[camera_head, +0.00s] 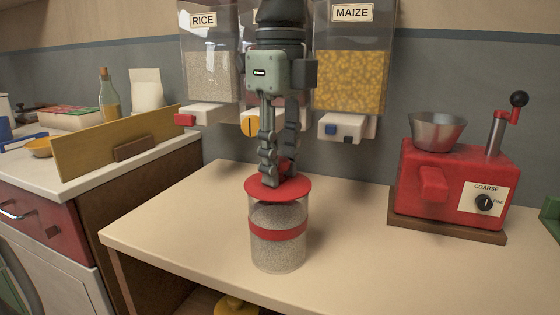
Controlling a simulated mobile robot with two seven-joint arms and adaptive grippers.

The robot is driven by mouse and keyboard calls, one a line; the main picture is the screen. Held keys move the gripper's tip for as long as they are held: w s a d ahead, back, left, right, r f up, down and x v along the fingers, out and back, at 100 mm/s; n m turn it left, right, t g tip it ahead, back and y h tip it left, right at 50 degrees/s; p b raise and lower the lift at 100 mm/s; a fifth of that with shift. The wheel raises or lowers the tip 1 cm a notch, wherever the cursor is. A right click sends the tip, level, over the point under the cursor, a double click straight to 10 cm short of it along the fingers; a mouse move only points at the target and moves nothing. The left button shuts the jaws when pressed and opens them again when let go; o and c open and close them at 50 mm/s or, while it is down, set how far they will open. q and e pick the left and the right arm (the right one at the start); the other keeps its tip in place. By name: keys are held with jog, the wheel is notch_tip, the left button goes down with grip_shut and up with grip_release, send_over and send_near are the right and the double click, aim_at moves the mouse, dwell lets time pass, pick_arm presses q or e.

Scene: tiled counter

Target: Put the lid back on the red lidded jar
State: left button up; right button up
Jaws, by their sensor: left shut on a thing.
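The red lidded jar (277,250) stands upright on the beige counter. It is clear, filled with pale grains, and has a red band around its middle. The round red lid (258,189) sits at the jar's mouth and looks roughly level; I cannot tell whether it is fully seated. My left gripper (279,172) points straight down from above, its fingers shut on the lid's red knob, which partly shows behind them. My right gripper is not in view.
A red grinder (455,180) with a metal bowl stands on the right of the counter (345,235). Rice (210,65) and maize (350,80) dispensers hang on the wall behind my gripper. The counter around the jar is clear. A wooden board (90,150) stands on the left worktop.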

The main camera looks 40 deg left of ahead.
pick_arm(q)
jog(key=o, duration=1)
jog(key=shift+o, duration=0.5)
jog(key=o, duration=0.4)
jog(key=shift+r, duration=0.1)
jog(key=shift+r+p, duration=2.35)
jog(key=shift+r, duration=1.1)
